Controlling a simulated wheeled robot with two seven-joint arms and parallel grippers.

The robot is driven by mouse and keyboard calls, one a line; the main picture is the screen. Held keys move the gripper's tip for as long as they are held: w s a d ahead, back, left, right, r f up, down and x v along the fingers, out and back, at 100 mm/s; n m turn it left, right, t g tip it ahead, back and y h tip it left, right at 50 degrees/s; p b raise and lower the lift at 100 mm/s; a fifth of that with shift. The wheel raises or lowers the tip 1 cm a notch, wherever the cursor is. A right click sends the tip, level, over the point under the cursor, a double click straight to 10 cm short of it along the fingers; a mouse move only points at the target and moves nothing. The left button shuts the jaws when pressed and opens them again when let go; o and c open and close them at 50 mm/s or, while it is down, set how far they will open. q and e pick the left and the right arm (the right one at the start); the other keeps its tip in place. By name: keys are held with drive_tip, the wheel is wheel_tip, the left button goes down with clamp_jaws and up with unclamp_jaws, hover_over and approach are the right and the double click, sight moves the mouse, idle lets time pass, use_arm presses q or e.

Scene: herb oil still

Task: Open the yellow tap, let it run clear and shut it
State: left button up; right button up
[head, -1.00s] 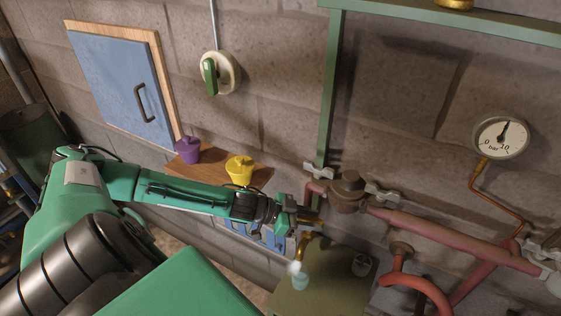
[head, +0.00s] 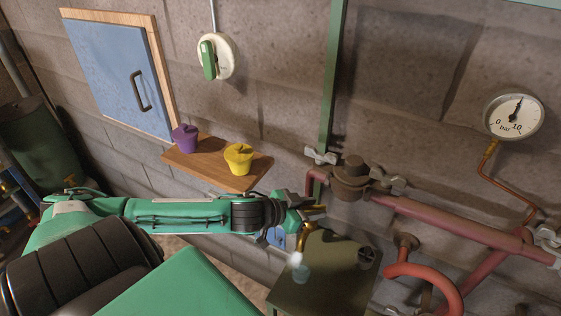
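The brass-yellow tap (head: 303,236) shows as a curved spout above a green stand. Its upper part and handle are largely hidden by my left gripper (head: 308,208), which is right at the tap's top. I cannot tell whether its fingers are shut on the handle. A whitish blur (head: 296,258) shows just under the spout's mouth, above a pale bluish vessel (head: 300,273). I cannot tell whether the blur is clear or cloudy. My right gripper is not in view.
The green stand (head: 335,288) holds a dark round fitting (head: 367,256). Red pipes (head: 450,233) and a pressure gauge (head: 514,116) are at the right. A wooden shelf (head: 210,166) bears a purple pot (head: 185,138) and a yellow pot (head: 239,158). A blue cabinet (head: 117,78) is at upper left.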

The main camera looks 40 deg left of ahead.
use_arm(q)
drive_tip(key=n+y+b, duration=0.1)
drive_tip(key=n+y, duration=0.1)
drive_tip(key=y, duration=0.1)
drive_tip(key=shift+d+n+t, duration=0.1)
drive_tip(key=shift+n+t, duration=0.2)
drive_tip(key=shift+t, duration=0.1)
drive_tip(key=shift+s+b, duration=0.1)
drive_tip(key=shift+b, duration=0.25)
drive_tip(key=b+v, duration=0.1)
drive_tip(key=v, duration=0.4)
drive_tip(key=shift+s, duration=0.2)
drive_tip(key=p, duration=0.7)
approach(309, 209)
drive_tip(key=v, duration=0.3)
wheel_tip(309, 209, down, 16)
drive_tip(key=s+a+n+g+y+b, duration=0.1)
drive_tip(key=s+a+n+g+y, duration=0.15)
drive_tip(key=g+y, duration=0.2)
drive_tip(key=s+d+f+m+g+h, duration=0.1)
drive_tip(key=s+d+f+g, duration=0.1)
drive_tip(key=d+f, duration=0.3)
drive_tip(key=s+d+f+m+g+h, duration=0.1)
drive_tip(key=s+d+f+g, duration=0.1)
drive_tip(key=d+f, duration=0.4)
drive_tip(key=shift+s+d+f+m+g+h, duration=0.35)
drive_tip(key=shift+d+g, duration=0.05)
drive_tip(key=shift+g, duration=0.35)
